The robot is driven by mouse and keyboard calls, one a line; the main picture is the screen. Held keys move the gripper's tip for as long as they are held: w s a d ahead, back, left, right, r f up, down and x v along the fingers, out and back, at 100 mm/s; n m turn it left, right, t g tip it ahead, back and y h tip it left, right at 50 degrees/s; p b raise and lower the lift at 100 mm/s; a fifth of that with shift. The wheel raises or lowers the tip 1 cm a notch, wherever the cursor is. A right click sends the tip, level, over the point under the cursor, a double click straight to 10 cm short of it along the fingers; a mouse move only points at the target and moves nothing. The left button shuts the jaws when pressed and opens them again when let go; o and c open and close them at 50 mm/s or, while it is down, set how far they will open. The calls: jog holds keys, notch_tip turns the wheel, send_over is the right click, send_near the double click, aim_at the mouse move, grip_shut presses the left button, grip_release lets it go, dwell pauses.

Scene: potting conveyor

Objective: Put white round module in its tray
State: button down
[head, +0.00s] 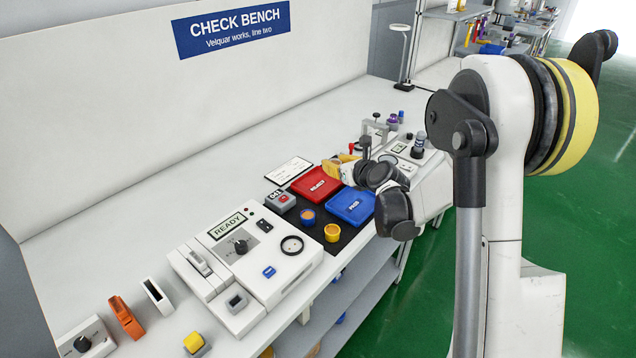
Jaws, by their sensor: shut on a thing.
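My gripper (349,161) is small and partly hidden by my own wrist, over the bench beyond the red and blue trays. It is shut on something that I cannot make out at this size. No white round module shows clearly anywhere in view. A red tray (315,184) and a blue tray (351,205) with white labels lie on a black mat (348,234), close to my wrist. I cannot tell which tray belongs to the white round module.
A blue-and-orange round piece (308,217) and a yellow round piece (332,232) stand on the mat's near part. A READY panel (248,255) stands at the left. A grey-white fixture (403,150) stands behind my wrist. The back of the bench is mostly clear.

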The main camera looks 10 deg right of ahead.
jog(key=b, duration=0.2)
send_over(318, 185)
notch_tip(318, 185, down, 4)
jog(key=shift+s+r, duration=0.15)
jog(key=shift+r, duration=0.1)
notch_tip(318, 185, down, 4)
jog(key=shift+f+b, duration=0.1)
jog(key=shift+b, duration=0.95)
jog(key=shift+r, duration=0.2)
jog(key=shift+f, duration=0.15)
jog(key=c, duration=1.1)
grip_release()
jog(key=shift+o, duration=0.2)
